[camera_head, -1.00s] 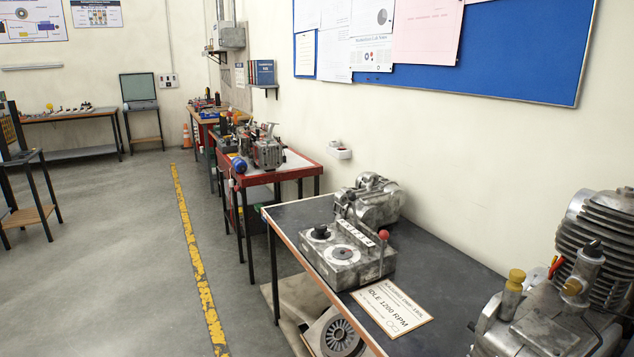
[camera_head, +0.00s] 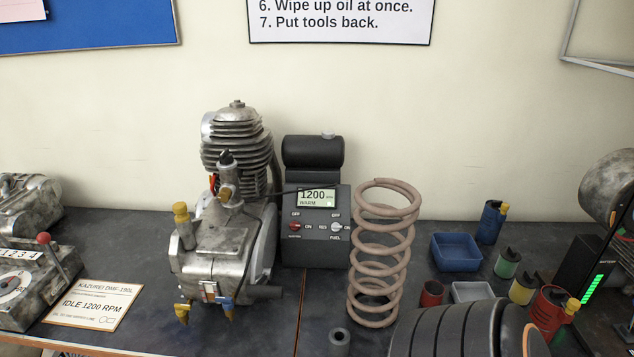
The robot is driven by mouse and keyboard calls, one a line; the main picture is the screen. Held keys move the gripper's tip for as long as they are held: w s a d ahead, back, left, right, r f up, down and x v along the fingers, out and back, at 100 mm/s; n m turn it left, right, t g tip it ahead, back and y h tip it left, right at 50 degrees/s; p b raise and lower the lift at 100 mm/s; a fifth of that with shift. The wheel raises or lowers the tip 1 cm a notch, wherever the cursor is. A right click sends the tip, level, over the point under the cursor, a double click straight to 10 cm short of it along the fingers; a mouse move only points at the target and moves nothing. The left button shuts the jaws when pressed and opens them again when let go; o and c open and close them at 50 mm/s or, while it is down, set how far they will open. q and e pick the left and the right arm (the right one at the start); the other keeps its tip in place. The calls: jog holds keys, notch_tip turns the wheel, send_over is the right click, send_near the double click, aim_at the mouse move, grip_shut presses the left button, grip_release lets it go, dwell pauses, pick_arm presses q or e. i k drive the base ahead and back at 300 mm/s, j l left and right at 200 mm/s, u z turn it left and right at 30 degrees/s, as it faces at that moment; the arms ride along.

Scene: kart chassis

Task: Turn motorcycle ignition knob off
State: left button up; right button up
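A grey control box (camera_head: 315,252) stands on the dark bench beside a metal single-cylinder engine (camera_head: 236,215). Its lit display (camera_head: 317,198) reads 1200 and WARM. Below it, a red switch knob (camera_head: 295,226) sits between OFF and ON marks, with small lettering that looks like BATTERY. To its right is a pale and blue knob (camera_head: 337,227) with OFF, RES, ON and FUEL marks. I see no knob clearly labelled ignition, and exact knob angles are too small to tell.
A large coil spring (camera_head: 382,252) stands right of the box. Blue tray (camera_head: 456,252) and several small canisters are farther right. An IDLE 1200 RPM card (camera_head: 93,300) lies left of the engine.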

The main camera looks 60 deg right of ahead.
aim_at(295, 225)
jog(key=z, duration=1.9)
jog(key=u, duration=0.1)
jog(key=k, duration=0.05)
